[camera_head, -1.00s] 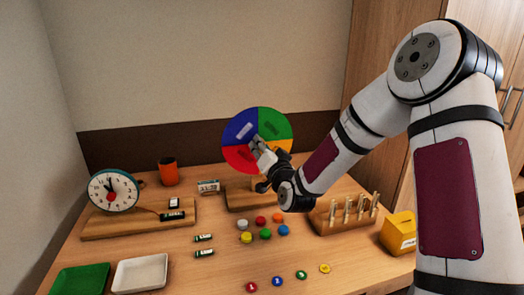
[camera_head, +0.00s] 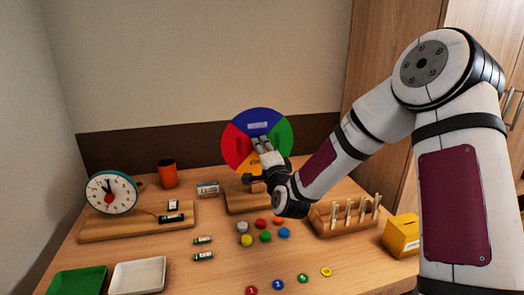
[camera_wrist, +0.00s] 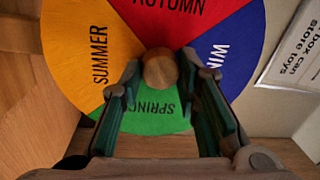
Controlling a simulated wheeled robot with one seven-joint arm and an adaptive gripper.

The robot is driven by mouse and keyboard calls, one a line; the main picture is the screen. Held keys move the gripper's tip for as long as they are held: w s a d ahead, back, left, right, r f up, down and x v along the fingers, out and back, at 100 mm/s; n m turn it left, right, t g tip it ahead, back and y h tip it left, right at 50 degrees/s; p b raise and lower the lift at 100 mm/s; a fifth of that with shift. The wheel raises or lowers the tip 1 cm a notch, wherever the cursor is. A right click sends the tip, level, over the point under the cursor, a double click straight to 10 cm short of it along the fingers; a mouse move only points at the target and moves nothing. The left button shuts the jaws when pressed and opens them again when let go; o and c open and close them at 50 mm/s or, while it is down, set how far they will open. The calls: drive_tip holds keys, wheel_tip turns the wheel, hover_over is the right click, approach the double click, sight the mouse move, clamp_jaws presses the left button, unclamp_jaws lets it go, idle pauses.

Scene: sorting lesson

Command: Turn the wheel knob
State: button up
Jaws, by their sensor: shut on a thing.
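The colour wheel (camera_head: 258,118) stands upright on a wooden base (camera_head: 238,203) at the back of the table. In the head view, blue is at the top, red left, green right and yellow low. The wheel also shows in the wrist view (camera_wrist: 75,55), with season words on its sectors. A round wooden wheel knob (camera_wrist: 160,68) is at its centre; my gripper hides it in the head view. My gripper (camera_head: 264,145) is shut on the knob, one finger on each side, as the wrist view shows (camera_wrist: 160,82).
A peg block (camera_head: 340,222) and a yellow box (camera_head: 401,236) are right of my wrist. Coloured counters (camera_head: 265,237) lie in front of the wheel. A clock (camera_head: 111,192) and an orange cup (camera_head: 168,174) stand left. White (camera_head: 139,277) and green (camera_head: 78,283) trays sit front left.

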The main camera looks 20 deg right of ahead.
idle(0.4)
drive_tip(key=o, duration=1.2)
drive_tip(key=shift+c, duration=0.2)
drive_tip(key=s+f, duration=0.1)
drive_tip(key=s, duration=1.1)
drive_tip(key=shift+f, duration=0.1)
